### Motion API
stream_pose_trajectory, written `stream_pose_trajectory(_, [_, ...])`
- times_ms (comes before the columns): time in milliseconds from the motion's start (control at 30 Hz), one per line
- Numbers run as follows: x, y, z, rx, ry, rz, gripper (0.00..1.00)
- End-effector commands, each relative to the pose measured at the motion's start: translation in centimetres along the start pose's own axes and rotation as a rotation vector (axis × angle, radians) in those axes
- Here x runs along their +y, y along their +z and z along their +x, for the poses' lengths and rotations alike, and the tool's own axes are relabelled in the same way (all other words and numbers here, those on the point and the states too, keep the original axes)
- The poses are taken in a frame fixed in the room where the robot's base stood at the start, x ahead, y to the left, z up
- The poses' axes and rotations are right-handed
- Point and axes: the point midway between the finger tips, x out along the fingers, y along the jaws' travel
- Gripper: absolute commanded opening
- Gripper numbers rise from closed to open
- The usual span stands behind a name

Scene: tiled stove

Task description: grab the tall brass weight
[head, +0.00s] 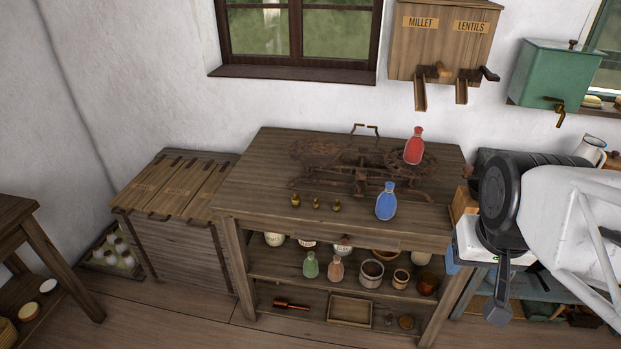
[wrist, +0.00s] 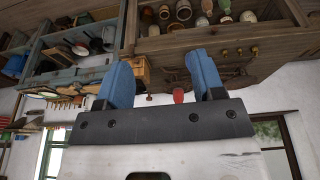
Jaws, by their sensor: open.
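Three small brass weights stand in a row near the front edge of the wooden table (head: 250,185) in the head view. The leftmost, the tall brass weight (head: 296,200), looks the tallest, beside the middle weight (head: 316,204) and the right weight (head: 337,205). In the wrist view, which looks upside down, the weights show small, with the tall brass weight (wrist: 255,50) at the right. My gripper (wrist: 160,67) has two blue fingers spread wide with nothing between them. It is well away from the weights, off to the table's right side.
A blue bottle (head: 386,203) stands right of the weights, and a red bottle (head: 414,148) farther back. A dark rusty balance scale (head: 360,172) stands behind the weights. Jars and bottles fill the shelf below. The tabletop's left part is clear.

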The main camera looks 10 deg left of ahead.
Motion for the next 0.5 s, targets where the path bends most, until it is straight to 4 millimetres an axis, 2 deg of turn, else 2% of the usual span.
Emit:
stream_pose_trajectory(267, [-2.1,-7.6,3.4,0.106,-0.001,-0.063,0.62])
stream_pose_trajectory(500, [-5.2,-14.3,7.4,0.216,-0.016,-0.129,0.62])
